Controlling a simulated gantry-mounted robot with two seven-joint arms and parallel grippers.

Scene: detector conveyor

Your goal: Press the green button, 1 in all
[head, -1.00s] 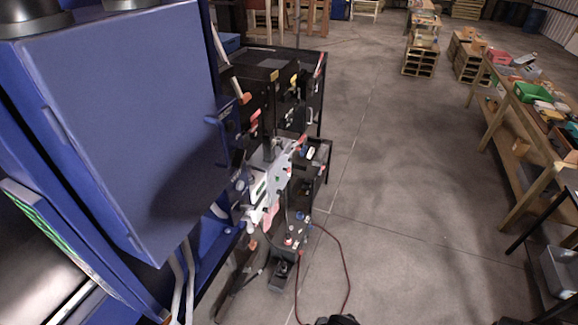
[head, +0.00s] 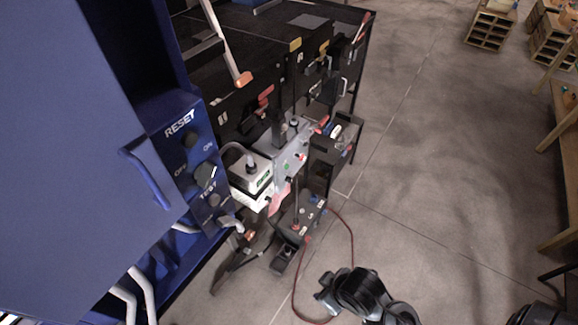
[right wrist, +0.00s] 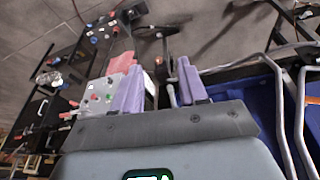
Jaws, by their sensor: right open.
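A small green button (head: 287,167) sits on the face of a grey control box (head: 299,147) in the head view, beside a white device with a green display. In the right wrist view, what looks like the same green button (right wrist: 109,98) is on the pale box (right wrist: 98,97) left of my fingers. My right gripper (right wrist: 157,74) is open, with two purple fingers apart and nothing visible between them. The left finger overlaps the box's edge in the picture; I cannot tell whether they touch. In the head view, my right arm shows at the bottom. My left gripper is not in view.
A blue cabinet (head: 60,140) with RESET and TEST knobs fills the left. A black bench (head: 305,22) stands behind the control box. A black box with buttons (head: 300,222) and a red cable (head: 351,235) lie below it.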

